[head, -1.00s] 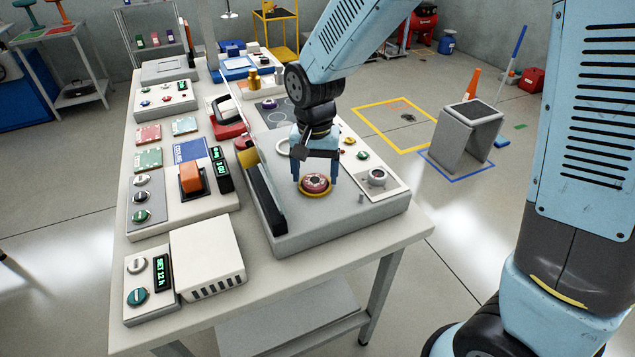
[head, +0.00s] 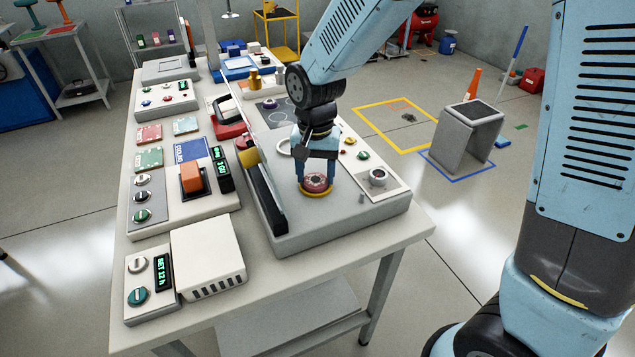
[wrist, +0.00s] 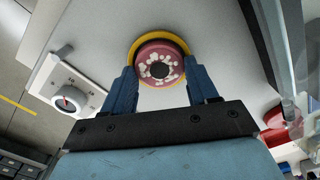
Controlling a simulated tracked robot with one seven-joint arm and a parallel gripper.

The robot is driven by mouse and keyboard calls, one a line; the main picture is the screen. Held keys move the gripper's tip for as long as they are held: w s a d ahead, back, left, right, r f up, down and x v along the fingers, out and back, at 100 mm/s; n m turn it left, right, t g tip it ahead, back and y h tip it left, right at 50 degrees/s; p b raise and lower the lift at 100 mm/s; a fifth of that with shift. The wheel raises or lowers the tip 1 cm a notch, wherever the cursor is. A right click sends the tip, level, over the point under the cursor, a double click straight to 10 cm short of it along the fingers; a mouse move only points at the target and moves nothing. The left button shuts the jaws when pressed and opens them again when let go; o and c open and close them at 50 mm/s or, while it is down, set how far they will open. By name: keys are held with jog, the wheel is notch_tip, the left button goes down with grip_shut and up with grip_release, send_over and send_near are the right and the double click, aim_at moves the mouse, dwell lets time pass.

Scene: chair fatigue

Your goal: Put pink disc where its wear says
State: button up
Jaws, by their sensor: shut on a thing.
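The pink disc (head: 316,182) sits within a yellow ring (head: 314,194) on the grey bench unit. In the wrist view the pink disc (wrist: 159,65) shows a dark centre hole and pale worn patches around it, with the yellow ring (wrist: 140,42) behind it. My gripper (head: 315,180) points down over it, its two blue fingers on either side of the disc. The wrist view also shows my gripper (wrist: 162,78) with its fingers shut on the disc's sides. Whether the disc is clear of the ring's base, I cannot tell.
A clear upright panel (head: 263,160) stands to the left. Red, teal, green and blue pads (head: 192,151) lie on the table's left, beside an orange switch (head: 191,178).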

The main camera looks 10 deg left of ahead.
aim_at(316, 179)
jog(key=shift+s+r, duration=0.1)
jog(key=shift+r, duration=2.3)
